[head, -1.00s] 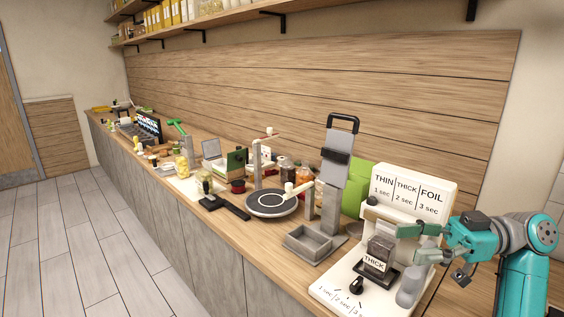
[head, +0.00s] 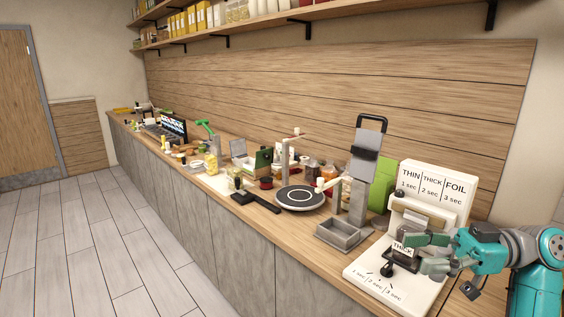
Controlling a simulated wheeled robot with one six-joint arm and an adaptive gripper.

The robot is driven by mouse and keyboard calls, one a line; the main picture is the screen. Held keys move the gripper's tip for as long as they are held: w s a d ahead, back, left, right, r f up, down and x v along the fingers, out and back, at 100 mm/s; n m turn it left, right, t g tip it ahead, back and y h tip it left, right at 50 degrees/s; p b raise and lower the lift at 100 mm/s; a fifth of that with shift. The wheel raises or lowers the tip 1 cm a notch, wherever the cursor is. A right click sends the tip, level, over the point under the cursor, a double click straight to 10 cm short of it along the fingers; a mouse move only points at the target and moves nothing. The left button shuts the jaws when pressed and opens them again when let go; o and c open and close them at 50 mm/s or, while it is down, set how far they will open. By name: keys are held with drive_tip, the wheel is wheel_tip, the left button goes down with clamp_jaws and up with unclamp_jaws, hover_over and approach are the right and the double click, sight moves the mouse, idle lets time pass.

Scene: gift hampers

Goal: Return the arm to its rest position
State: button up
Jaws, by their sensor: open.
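My teal arm comes in at the right edge. My gripper (head: 428,252) is open at the heat sealer station. Its grey fingers overlap the right side of the dark block labelled THICK (head: 402,246). I cannot tell whether they touch it. The white sealer base (head: 372,285) carries time marks at its front. Its upright white panel (head: 432,180) reads THIN, THICK, FOIL. Part of the sealer is hidden behind my gripper and arm.
A grey open tray with an upright stand (head: 364,165) is left of the sealer. A green box (head: 400,176) stands behind. A dark turntable (head: 300,199) and several jars crowd the counter farther left. The tiled floor (head: 130,250) in front is clear.

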drive_tip(key=w+a+f+m+t+h, duration=0.15)
drive_tip(key=a+f+m+t, duration=0.35)
drive_tip(key=f, duration=0.5)
drive_tip(key=w+a+f+m+t+h, duration=0.1)
drive_tip(key=w+a+f+m+t, duration=0.1)
drive_tip(key=f+m+t, duration=0.6)
drive_tip(key=s+a+f+m+h, duration=0.1)
drive_tip(key=s+f+m+h, duration=0.35)
drive_tip(key=f, duration=0.55)
drive_tip(key=s+a+f+m+h, duration=0.1)
drive_tip(key=s+f+m+h, duration=0.3)
drive_tip(key=f, duration=0.7)
drive_tip(key=s+d+f+h, duration=0.2)
drive_tip(key=s+h, duration=0.1)
drive_tip(key=s, duration=0.6)
drive_tip(key=s+d+f+h, duration=0.1)
drive_tip(key=s+f+h, duration=0.2)
drive_tip(key=s, duration=0.7)
drive_tip(key=s+r+n+t+h, duration=0.1)
drive_tip(key=s+r+n, duration=0.2)
drive_tip(key=s+r, duration=0.8)
drive_tip(key=s, duration=0.3)
drive_tip(key=shift+s+d+n+t, duration=0.35)
drive_tip(key=shift+s+t, duration=0.05)
